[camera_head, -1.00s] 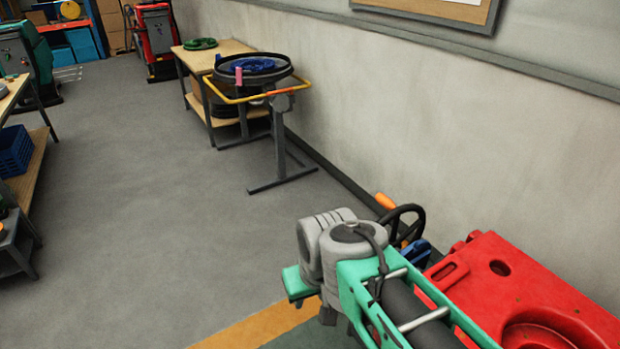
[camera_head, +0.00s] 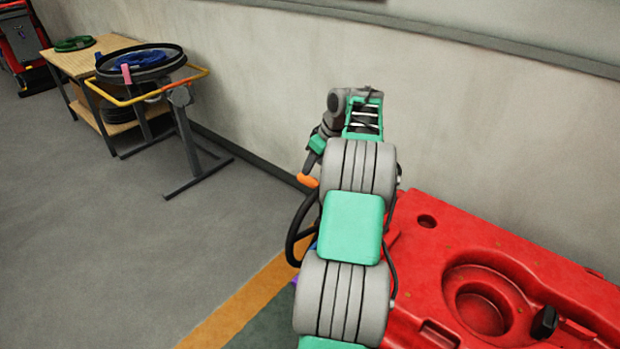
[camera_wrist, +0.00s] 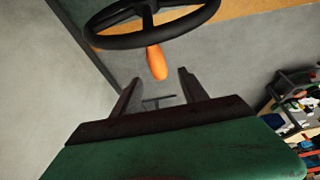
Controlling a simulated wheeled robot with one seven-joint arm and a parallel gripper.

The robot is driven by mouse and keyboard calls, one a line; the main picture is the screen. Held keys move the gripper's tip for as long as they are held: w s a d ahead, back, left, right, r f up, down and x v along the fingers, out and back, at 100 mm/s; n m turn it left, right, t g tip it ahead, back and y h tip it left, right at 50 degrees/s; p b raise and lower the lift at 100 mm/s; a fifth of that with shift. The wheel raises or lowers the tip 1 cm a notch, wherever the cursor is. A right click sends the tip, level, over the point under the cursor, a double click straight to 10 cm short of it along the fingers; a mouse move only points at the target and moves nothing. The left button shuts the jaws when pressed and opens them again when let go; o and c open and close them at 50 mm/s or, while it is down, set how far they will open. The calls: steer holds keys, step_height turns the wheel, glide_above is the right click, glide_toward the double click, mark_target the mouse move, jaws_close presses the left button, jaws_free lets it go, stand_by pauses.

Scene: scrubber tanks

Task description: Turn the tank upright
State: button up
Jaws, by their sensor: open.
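A large red moulded body (camera_head: 450,235), apparently the tank, fills the lower right of the head view. It has a round recess and runs out of frame, so I cannot tell its tilt. An orange grip (camera_head: 307,181) and a black steering wheel (camera_head: 301,232) stand at its left end. My gripper (camera_head: 311,164) points down just above the orange grip, partly hidden by the wrist. In the wrist view, my gripper (camera_wrist: 160,88) is open and empty. The orange grip (camera_wrist: 156,62) shows beyond and between its fingertips, with the steering wheel (camera_wrist: 150,25) above it.
A grey wall (camera_head: 480,125) runs close behind the red body. A stand with a yellow rail (camera_head: 140,98) and a wooden table (camera_head: 75,60) are at the upper left. The floor (camera_head: 130,235) on the left is clear.

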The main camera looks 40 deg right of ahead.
mark_target(309, 177)
steer(key=shift+d+f, duration=0.3)
steer(key=shift+f, duration=0.15)
steer(key=x, duration=0.7)
steer(key=shift+c, duration=0.4)
jaws_close()
steer(key=shift+w, duration=0.1)
stand_by(0.4)
